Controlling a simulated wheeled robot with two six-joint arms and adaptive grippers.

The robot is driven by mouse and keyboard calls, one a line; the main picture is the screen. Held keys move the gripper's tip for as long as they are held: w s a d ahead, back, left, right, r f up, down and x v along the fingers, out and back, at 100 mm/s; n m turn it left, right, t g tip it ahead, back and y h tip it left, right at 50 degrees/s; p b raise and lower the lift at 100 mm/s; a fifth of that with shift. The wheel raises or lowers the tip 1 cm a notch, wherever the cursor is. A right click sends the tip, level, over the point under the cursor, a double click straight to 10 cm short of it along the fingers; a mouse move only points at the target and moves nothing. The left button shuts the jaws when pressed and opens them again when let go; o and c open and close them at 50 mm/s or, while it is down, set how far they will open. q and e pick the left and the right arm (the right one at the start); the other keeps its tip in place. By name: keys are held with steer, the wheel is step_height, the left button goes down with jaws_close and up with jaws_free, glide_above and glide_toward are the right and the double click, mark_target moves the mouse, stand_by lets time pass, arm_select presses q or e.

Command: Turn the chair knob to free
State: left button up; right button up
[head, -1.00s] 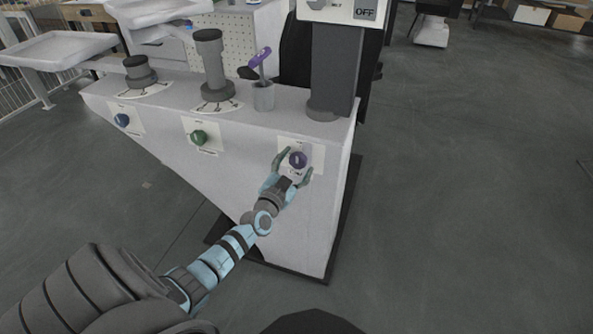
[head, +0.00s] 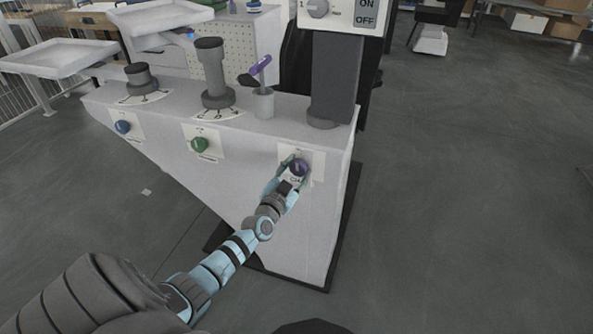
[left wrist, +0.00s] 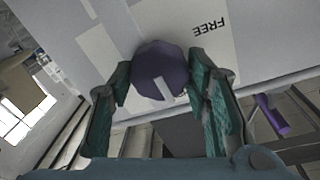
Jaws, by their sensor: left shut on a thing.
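The purple knob (head: 300,167) is on a white label plate (head: 318,160) at the right end of the white console's front. In the left wrist view the knob (left wrist: 160,68) shows a pale pointer mark at its lower side, and the word FREE stands on the plate to its right, upside down. My left gripper (head: 294,170) is shut on the knob, with a green finger on each side of it in the left wrist view (left wrist: 160,90). My right gripper is not in view.
The white console (head: 260,220) also bears a green knob (head: 199,145) and a blue knob (head: 122,127) to the left. Open floor lies to the right.

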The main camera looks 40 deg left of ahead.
arm_select(q)
steer(key=n, duration=0.4)
steer(key=shift+f+b, duration=0.15)
steer(key=shift+b, duration=0.15)
steer(key=n, duration=0.5)
steer(key=shift+t+y, duration=0.3)
steer(key=shift+y, duration=0.1)
steer(key=n, duration=0.5)
steer(key=shift+f+b, duration=0.15)
steer(key=shift+b, duration=0.15)
steer(key=shift+n+y, duration=0.5)
steer(key=shift+n, duration=1.7)
steer(key=o, duration=1.1)
steer(key=shift+o, duration=0.2)
steer(key=shift+s, duration=0.1)
steer(key=v, duration=1.2)
